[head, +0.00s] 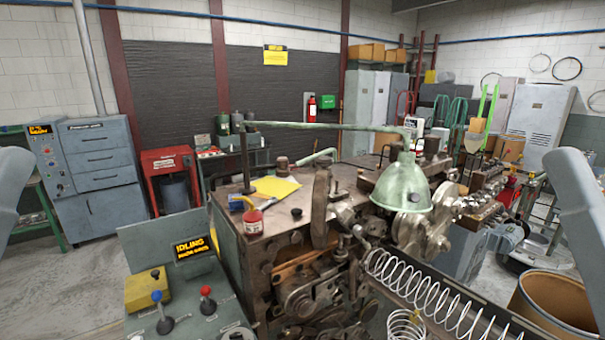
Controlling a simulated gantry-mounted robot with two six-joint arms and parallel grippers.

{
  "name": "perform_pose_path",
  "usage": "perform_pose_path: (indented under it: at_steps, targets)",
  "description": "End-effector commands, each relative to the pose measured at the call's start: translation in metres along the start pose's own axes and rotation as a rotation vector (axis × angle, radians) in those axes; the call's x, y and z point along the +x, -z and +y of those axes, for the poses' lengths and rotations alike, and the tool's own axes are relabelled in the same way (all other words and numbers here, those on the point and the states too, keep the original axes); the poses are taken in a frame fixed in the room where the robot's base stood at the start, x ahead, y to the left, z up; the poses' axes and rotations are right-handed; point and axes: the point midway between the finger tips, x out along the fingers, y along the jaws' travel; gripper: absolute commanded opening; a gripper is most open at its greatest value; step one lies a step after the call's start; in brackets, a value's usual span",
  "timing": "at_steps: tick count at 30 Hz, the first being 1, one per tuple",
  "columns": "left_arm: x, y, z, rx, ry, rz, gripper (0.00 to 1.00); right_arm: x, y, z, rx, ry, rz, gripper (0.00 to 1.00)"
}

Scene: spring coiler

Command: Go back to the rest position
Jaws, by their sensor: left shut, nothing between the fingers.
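A grey link of my left arm (12,190) shows at the left edge. A grey link of my right arm (575,215) shows at the right edge. No fingers of either gripper can be made out, and nothing held is visible. Both visible arm parts are apart from the coiler machine (285,245), which stands between them.
A green lamp (403,185) hangs over the machine, and a coiled spring (430,297) runs off to the right. A control panel (215,290) with knobs stands front left. A brown drum (560,300) stands at lower right. Open floor (60,285) lies at left.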

Motion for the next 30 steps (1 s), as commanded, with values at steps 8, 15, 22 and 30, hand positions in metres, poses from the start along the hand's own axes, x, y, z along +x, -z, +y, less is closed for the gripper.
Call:
perform_pose_path:
  at_steps: [8,15,22,30]
  targets:
    - [0.121,0.111,0.0,0.001,0.0,-0.001,0.0,0.121,0.111,0.001,0.0,0.0,0.0,0.5]
    - [0.155,0.141,0.0,0.001,0.0,-0.002,0.0,0.154,0.142,0.001,0.0,0.0,0.0,0.5]
    - [0.152,0.139,0.0,0.001,0.0,-0.001,0.0,0.152,0.14,0.001,0.0,0.0,-0.001,0.5]
    - [0.152,0.139,0.0,0.001,0.0,-0.001,0.0,0.152,0.14,0.001,0.0,0.0,0.0,0.5]
